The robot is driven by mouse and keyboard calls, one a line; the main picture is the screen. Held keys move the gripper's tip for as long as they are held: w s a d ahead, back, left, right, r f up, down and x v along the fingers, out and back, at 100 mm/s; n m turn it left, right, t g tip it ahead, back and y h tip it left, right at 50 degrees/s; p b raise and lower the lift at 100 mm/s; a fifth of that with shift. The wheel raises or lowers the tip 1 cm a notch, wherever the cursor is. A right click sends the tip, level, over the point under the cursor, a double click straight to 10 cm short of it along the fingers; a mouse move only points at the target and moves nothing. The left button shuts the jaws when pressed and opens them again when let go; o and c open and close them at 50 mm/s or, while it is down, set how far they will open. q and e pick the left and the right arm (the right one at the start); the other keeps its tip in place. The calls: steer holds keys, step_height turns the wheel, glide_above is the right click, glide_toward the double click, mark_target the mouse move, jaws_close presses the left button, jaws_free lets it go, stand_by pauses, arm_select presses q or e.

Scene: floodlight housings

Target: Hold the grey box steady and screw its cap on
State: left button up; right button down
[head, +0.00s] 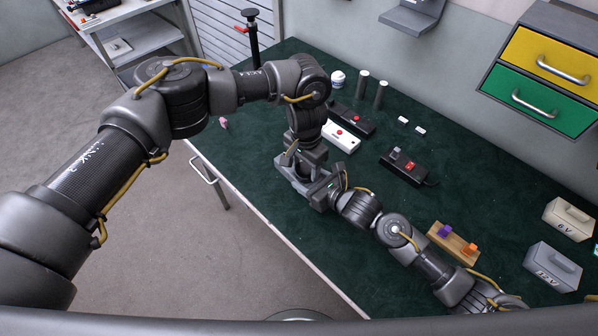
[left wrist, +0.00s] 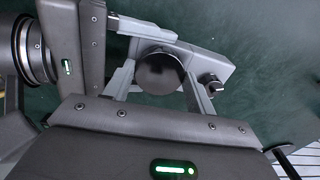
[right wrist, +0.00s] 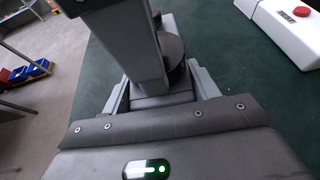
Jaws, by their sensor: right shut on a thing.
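The grey box (head: 289,174) stands on the green bench top, partly hidden under my grippers. In the left wrist view its light grey body (left wrist: 220,68) has a small round fitting on one side. A dark round cap (left wrist: 160,72) sits over the box; whether it is threaded on cannot be told. My left gripper (left wrist: 160,85) comes down from above, its fingers apart on either side of the cap, with no clear grip. My right gripper (right wrist: 163,92) is shut on the grey box from the side. The cap's dark edge (right wrist: 174,52) is partly hidden behind my left gripper.
A white box with a red button (head: 341,137) and dark boxes (head: 405,166) lie behind the grippers. Grey cylinders (head: 381,95) stand farther back. A wooden block (head: 452,243) with purple and orange parts lies right. Bench's front edge is close.

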arm_select(q)
steer(key=c, duration=0.5)
steer(key=m, duration=0.4)
steer(key=shift+w+a, duration=0.1)
steer(key=shift+w, duration=0.05)
steer(key=m, duration=0.4)
steer(key=shift+m, duration=0.4)
steer(key=m, duration=0.7)
steer(key=shift+w, duration=0.15)
steer(key=m, duration=0.5)
arm_select(e)
steer(key=shift+s, duration=0.1)
arm_select(q)
steer(key=m, duration=1)
steer(key=shift+d, duration=0.2)
steer(key=m, duration=0.5)
steer(key=shift+m, duration=0.3)
steer(key=m, duration=0.4)
steer(key=shift+d, duration=0.1)
steer(key=o, duration=1.1)
steer(key=shift+s+f, duration=0.1)
steer(key=shift+s, duration=0.15)
steer(key=shift+o, duration=0.2)
